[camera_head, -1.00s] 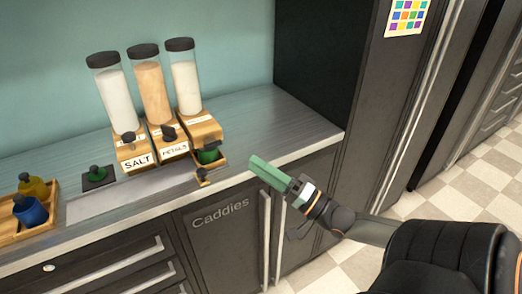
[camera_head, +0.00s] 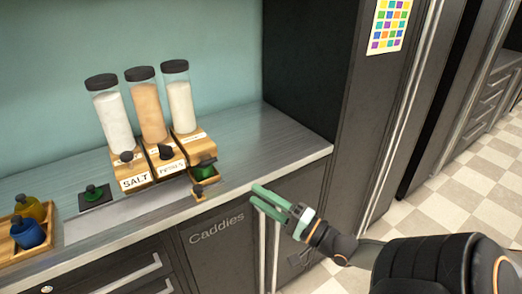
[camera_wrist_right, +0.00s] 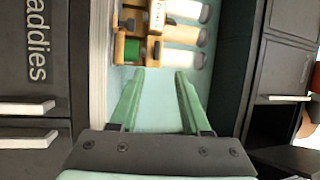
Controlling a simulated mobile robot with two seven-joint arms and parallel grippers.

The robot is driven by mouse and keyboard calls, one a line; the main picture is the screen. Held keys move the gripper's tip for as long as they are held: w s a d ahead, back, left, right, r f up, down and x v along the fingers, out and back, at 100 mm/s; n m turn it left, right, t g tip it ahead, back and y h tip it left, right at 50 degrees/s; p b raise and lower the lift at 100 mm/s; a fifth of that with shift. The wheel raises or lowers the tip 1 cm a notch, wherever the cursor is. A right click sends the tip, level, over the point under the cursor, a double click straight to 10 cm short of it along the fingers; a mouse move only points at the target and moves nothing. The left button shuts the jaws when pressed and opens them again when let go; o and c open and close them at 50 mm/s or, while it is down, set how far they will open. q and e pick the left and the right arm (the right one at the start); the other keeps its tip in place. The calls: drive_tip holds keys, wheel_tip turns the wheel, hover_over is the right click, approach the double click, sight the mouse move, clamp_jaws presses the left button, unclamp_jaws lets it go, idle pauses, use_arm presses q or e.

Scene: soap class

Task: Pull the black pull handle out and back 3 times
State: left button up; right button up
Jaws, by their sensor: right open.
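I cannot tell which is the black pull handle. My right gripper (camera_head: 256,196) is open and empty, right of the tray by the counter's front edge. The wrist view shows its fingers (camera_wrist_right: 158,73) apart.
A wooden caddy (camera_head: 35,241) with yellow and blue bottles stands at the left. A green-topped item (camera_head: 94,192) sits on a dark pad. Below are the Caddies cabinet (camera_head: 218,245) and drawers. The counter right of the dispensers (camera_head: 265,135) is clear.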

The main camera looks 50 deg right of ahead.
drive_tip(key=shift+p+v, duration=0.9)
drive_tip(key=shift+v, duration=1)
drive_tip(key=r+p, duration=0.1)
drive_tip(key=s+a+r, duration=0.1)
drive_tip(key=r, duration=0.1)
drive_tip(key=s+r+p, duration=0.1)
drive_tip(key=r, duration=0.1)
drive_tip(key=shift+s+a+p, duration=0.25)
drive_tip(key=shift+a+p, duration=0.05)
drive_tip(key=s+a+f+n+g, duration=0.2)
drive_tip(key=a+f+n+g, duration=0.3)
drive_tip(key=f, duration=0.8)
drive_tip(key=s+a+f+n+g+h, duration=0.1)
drive_tip(key=a+f+n+g, duration=0.4)
drive_tip(key=a+f+n, duration=0.7)
wheel_tip(320, 180, down, 2)
drive_tip(key=shift+s+a+f, duration=0.1)
drive_tip(key=shift+s+a, duration=0.25)
drive_tip(key=shift+a, duration=0.8)
